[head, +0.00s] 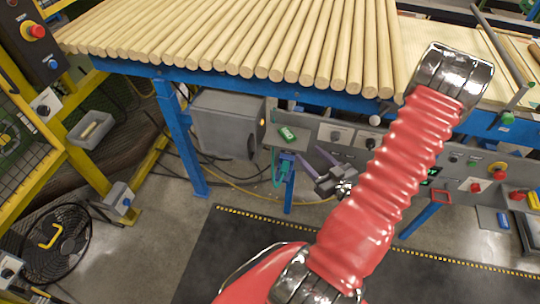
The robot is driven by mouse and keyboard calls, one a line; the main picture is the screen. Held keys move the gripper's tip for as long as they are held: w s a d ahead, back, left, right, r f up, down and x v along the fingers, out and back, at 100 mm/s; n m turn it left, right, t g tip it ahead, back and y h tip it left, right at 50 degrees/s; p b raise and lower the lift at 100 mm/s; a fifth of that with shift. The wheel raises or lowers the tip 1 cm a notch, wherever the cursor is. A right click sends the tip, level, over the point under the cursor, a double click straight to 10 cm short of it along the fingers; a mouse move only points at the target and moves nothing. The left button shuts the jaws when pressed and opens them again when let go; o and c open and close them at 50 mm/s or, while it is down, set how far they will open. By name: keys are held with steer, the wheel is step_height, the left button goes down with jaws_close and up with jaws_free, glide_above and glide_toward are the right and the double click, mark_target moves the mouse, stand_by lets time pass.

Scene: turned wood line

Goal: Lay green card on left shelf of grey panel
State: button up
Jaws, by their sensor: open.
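The green card (288,133) lies flat on the small left shelf (273,141) at the left end of the grey panel (405,158). My gripper (311,158) is open and empty, a little below and right of the card in the picture. Its two grey fingers point up and left, and they look apart from the card. My red arm covers part of the middle of the panel.
Wooden rods (240,40) lie side by side on a blue-framed bench above the panel. A grey box (226,124) stands left of the shelf, with loose cables below. A dark mat (240,262) covers the floor in front. A fan (48,242) stands at lower left.

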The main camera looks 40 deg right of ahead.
steer(key=shift+w, duration=0.1)
steer(key=w+r+n+g, duration=0.1)
steer(key=w, duration=0.1)
steer(key=w+r+g, duration=0.2)
steer(key=w, duration=0.1)
steer(key=w+r+n+g, duration=0.1)
steer(key=w, duration=0.2)
steer(key=shift+w+d+r+n+g+h, duration=0.15)
steer(key=shift+d+r+n+g+h, duration=0.15)
steer(key=shift+d+r+g+h, duration=0.1)
steer(key=w+a+r+g+h, duration=0.25)
steer(key=a+r, duration=0.45)
steer(key=r, duration=0.4)
steer(key=s+a+r+g+y, duration=0.1)
steer(key=s+a+r, duration=0.2)
steer(key=a, duration=0.5)
steer(key=s+a+r+g+y, duration=0.1)
steer(key=s+a+r, duration=0.3)
steer(key=a, duration=0.5)
steer(key=s+a+r+m+g+y, duration=0.1)
steer(key=s+a+r+y, duration=0.2)
steer(key=s+a, duration=0.4)
steer(key=shift+s+a+r, duration=0.25)
steer(key=shift+a+r, duration=0.2)
steer(key=shift+a, duration=0.25)
